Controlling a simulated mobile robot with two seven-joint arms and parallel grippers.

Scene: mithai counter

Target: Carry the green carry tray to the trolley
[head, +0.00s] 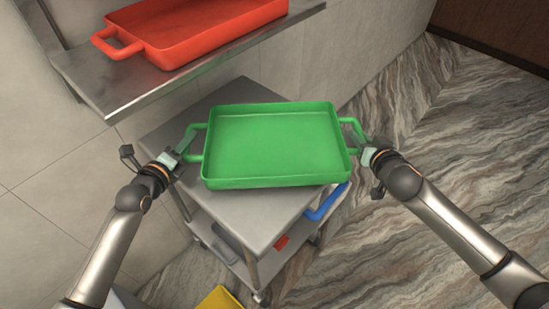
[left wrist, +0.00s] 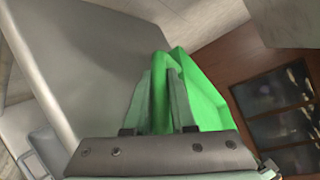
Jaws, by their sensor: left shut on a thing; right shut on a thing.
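The green carry tray (head: 275,145) is empty and looks about level in the head view. It is over the grey metal top of the trolley (head: 160,135); I cannot tell whether it touches that top. My left gripper (head: 184,146) is shut on the tray's left handle, and my right gripper (head: 362,150) is shut on its right handle. In the left wrist view the fingers (left wrist: 160,105) close around the green handle, with the tray (left wrist: 195,95) beyond. The tray hides much of the trolley top.
A red tray (head: 190,35) stands on a metal wall shelf (head: 100,85) above the trolley's back left. The trolley's lower shelf holds a blue item (head: 328,204) and a small red item (head: 282,242). A yellow object (head: 220,298) is at the bottom. Marbled floor to the right is clear.

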